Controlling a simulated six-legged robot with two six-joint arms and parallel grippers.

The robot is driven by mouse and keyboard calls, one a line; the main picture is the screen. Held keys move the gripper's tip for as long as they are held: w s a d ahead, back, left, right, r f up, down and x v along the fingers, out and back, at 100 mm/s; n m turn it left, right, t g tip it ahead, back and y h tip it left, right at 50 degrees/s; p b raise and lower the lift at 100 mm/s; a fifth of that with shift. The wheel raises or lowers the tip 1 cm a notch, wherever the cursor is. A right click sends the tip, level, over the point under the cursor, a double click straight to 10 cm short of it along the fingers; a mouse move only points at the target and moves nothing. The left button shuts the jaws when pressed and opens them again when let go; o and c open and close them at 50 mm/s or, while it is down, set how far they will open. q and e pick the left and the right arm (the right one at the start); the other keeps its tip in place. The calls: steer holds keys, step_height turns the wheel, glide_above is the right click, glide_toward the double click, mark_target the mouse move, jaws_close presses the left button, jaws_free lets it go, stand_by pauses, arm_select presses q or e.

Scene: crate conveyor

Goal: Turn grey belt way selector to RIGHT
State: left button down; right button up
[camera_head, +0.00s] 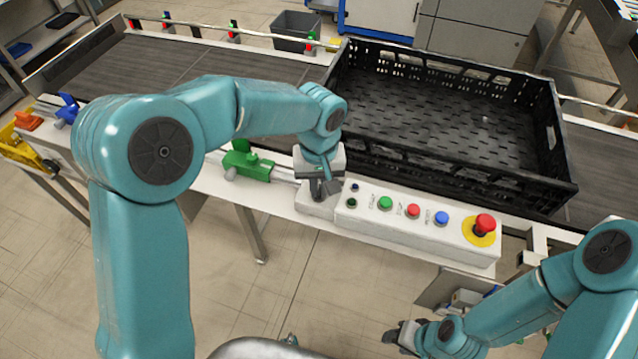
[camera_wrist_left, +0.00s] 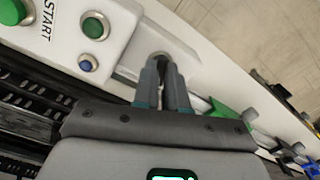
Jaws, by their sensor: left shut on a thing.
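My left gripper (camera_head: 322,192) points down at the small white box at the left end of the control panel (camera_head: 370,223). In the left wrist view its two fingers (camera_wrist_left: 163,75) are close together around the grey selector (camera_wrist_left: 160,54), of which only a small part shows between and beyond the fingertips. The selector's pointing direction and its labels cannot be read. In the head view the gripper hides the selector. My right gripper (camera_head: 402,336) hangs low at the bottom right, away from the panel; its jaw opening is unclear.
The panel carries a green START button (camera_head: 385,203), a red button (camera_head: 413,211), a blue button (camera_head: 441,218) and a red emergency stop (camera_head: 485,225). A black crate (camera_head: 460,167) sits on the belt (camera_head: 150,72) behind. A green clamp-like part (camera_head: 248,165) lies left of the gripper.

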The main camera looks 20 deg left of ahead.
mark_target(319, 190)
arm_select(q)
steer(key=m, duration=1)
steer(key=shift+m, duration=0.3)
stand_by(0.4)
steer(key=c, duration=1.2)
jaws_free()
step_height(319, 190, up, 16)
steer(key=shift+r, duration=0.2)
steer(key=shift+s, duration=0.1)
